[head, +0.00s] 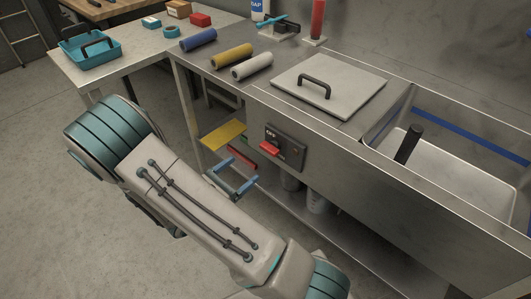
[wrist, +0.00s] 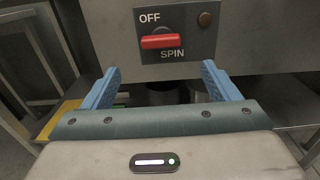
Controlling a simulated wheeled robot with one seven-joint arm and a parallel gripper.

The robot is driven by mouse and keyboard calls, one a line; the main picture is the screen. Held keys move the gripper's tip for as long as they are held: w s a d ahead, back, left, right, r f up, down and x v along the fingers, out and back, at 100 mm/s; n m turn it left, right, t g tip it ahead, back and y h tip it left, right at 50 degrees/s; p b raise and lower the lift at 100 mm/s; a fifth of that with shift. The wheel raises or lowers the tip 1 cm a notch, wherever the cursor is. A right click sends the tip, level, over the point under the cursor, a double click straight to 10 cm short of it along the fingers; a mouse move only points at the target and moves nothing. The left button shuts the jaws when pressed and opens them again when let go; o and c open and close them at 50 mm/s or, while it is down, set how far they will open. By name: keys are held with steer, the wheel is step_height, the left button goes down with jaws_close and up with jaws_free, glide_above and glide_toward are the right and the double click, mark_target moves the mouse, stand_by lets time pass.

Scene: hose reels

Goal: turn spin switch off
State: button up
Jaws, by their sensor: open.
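The spin switch is a red lever (wrist: 160,41) on a dark panel (wrist: 205,40) on the front of the metal sink unit. OFF is printed above the lever and SPIN below it. The lever sits low, close to SPIN. In the head view the red lever (head: 269,148) sticks out from the panel. My gripper (wrist: 161,68) is open and empty, its two blue fingers spread wide below the lever and apart from it.
A lid with a black handle (head: 316,85) lies on the counter above the panel. Blue, yellow and grey rolls (head: 231,57) lie beside it. A basin (head: 458,170) is at right. A lower shelf with a yellow item (head: 223,134) is under the counter. Open floor is at left.

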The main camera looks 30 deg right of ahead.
mark_target(266, 151)
steer(key=x, duration=1.1)
steer(key=shift+d+b, duration=0.1)
steer(key=shift+b, duration=0.25)
steer(key=c, duration=1)
